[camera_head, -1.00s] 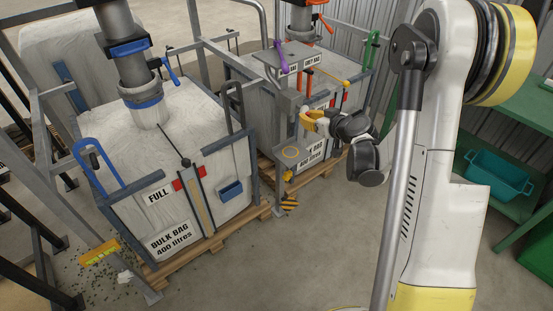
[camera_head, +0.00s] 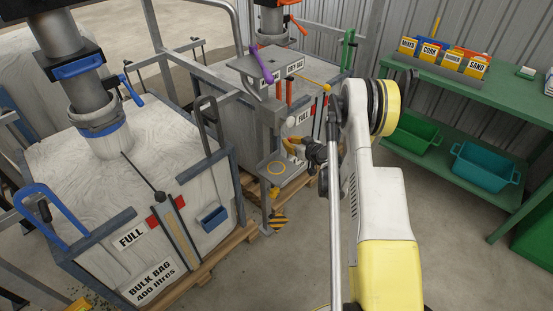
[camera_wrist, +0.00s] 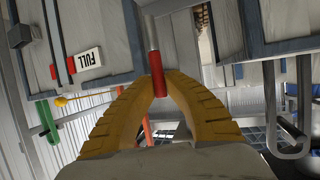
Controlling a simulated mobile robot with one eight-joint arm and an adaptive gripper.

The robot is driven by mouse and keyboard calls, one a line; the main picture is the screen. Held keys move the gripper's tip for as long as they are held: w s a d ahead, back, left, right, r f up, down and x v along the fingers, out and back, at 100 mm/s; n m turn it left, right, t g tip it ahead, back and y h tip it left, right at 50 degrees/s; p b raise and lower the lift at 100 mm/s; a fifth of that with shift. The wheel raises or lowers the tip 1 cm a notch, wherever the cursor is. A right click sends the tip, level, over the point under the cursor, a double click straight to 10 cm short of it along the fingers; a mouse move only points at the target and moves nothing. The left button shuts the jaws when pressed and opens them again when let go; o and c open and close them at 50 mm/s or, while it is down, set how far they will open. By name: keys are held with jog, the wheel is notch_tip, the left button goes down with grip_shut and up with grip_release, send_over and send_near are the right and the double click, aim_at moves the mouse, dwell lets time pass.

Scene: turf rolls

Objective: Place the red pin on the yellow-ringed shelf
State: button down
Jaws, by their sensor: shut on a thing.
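The red pin (camera_wrist: 156,72), a red cylinder with a grey rod beyond it, is between the fingertips of my gripper (camera_wrist: 157,88) in the wrist view. The yellow fingers are shut on it. In the head view my gripper (camera_head: 290,146) is just above and right of the yellow-ringed shelf (camera_head: 264,170), a small grey plate with a yellow ring on a post. I cannot make out the held pin there. The gap between gripper and shelf is hard to judge.
An upper grey tray (camera_head: 260,68) with a purple-handled tool and hanging red handles stands above the shelf. A full bulk bag (camera_head: 150,200) in a frame is at left. A green bench (camera_head: 480,92) with labelled boxes is at right. Concrete floor is free in front.

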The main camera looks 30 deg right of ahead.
jog(key=shift+w+a+f+b, duration=0.4)
jog(key=shift+a+f+b, duration=0.2)
jog(key=shift+f, duration=0.55)
jog(key=shift+w+a+f+b, duration=0.4)
jog(key=shift+a+f+b, duration=0.25)
jog(key=shift+f, duration=0.45)
jog(key=shift+w+a+f+b, duration=0.45)
jog(key=shift+a+f, duration=0.3)
jog(key=shift+f, duration=0.4)
jog(key=shift+f, duration=0.15)
jog(key=c, duration=1.5)
grip_release()
jog(key=shift+c, duration=0.2)
jog(key=shift+s+a+r, duration=0.1)
jog(key=shift+r, duration=0.1)
